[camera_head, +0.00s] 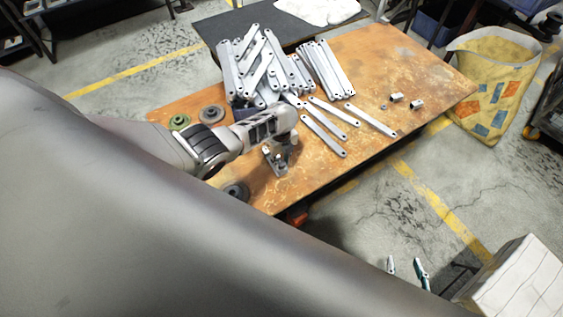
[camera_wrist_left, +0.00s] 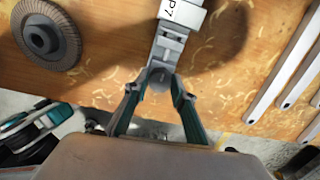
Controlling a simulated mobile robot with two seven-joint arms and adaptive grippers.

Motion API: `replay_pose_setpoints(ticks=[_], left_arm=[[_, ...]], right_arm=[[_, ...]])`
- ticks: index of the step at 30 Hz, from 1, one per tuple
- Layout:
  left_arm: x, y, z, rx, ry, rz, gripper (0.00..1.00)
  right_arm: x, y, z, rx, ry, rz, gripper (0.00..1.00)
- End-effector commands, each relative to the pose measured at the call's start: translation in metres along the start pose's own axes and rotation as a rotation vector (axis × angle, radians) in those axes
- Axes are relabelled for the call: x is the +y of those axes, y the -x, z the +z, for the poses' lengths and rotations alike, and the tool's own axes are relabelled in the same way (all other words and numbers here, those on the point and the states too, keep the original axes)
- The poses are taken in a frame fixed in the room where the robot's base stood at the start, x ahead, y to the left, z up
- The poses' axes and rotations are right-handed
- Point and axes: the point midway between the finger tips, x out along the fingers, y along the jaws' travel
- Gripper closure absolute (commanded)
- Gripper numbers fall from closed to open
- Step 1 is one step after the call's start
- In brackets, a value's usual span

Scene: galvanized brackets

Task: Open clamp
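The clamp (camera_head: 279,164) is a small metal toggle device near the front edge of the rusty orange worktable (camera_head: 400,72). In the left wrist view the clamp (camera_wrist_left: 166,45) is a silver bar with a "P7" label and a rounded dark end. My left gripper (camera_wrist_left: 158,84) has its two teal fingers on either side of that end, tips close in and seemingly touching it. In the head view my left arm hides part of the clamp and the left fingers. My right gripper (camera_head: 406,266) hangs low at the right over the floor, its two fingers apart and empty.
A pile of galvanized brackets (camera_head: 262,68) lies behind the clamp, with several loose strips to its right. A yellow bag (camera_head: 490,85) and white block (camera_head: 520,282) stand at right.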

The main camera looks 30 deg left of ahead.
Motion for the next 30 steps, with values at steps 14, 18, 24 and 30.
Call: replay_pose_setpoints(ticks=[14, 18, 24, 30], left_arm=[[-0.001, 0.002, -0.001, 0.0, 0.151, 0.0, 0.96], [0.0, 0.001, -0.001, 0.001, 0.365, 0.0, 0.96], [0.0, 0.001, -0.001, 0.001, 0.659, 0.001, 0.96], [0.0, 0.001, -0.001, 0.001, 0.947, 0.0, 0.96]], right_arm=[[0.001, 0.002, -0.002, -0.002, 0.001, 0.0, 0.6], [0.001, 0.004, -0.006, -0.001, 0.001, 0.0, 0.6], [0.002, 0.006, -0.011, 0.001, 0.001, 0.001, 0.6], [0.002, 0.008, -0.014, 0.003, 0.001, 0.001, 0.6]])
